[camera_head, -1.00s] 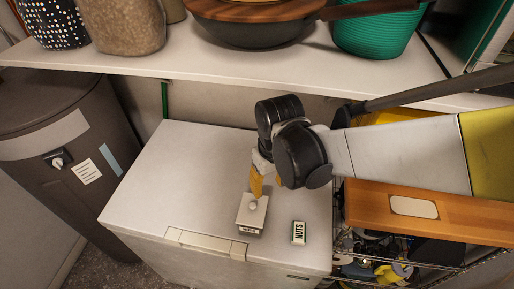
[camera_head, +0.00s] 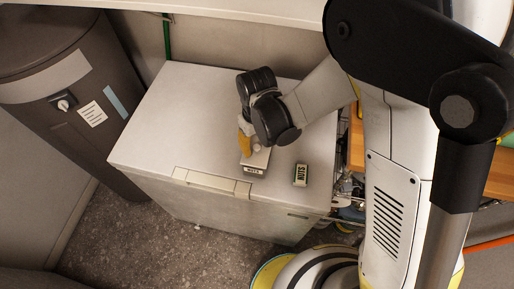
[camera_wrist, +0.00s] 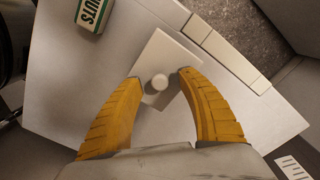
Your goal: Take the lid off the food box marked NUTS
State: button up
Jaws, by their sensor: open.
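A small light food box (camera_head: 259,160) stands on the white chest top, with a dark-lettered label on its front. Its pale lid has a round knob (camera_wrist: 159,82) in the middle. My gripper (camera_head: 249,147) is at the box from above; its yellow fingers are open. In the wrist view my gripper (camera_wrist: 160,76) has a fingertip on either side of the knob, with gaps between; it holds nothing. My wrist hides part of the box in the head view.
The white chest top (camera_head: 185,110) is otherwise clear. A dark bin (camera_head: 60,100) stands left. A shelf edge (camera_head: 230,12) runs behind.

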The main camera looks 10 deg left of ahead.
jog(key=shift+s+f, duration=0.1)
jog(key=shift+f, duration=0.3)
jog(key=shift+c, duration=0.4)
grip_shut()
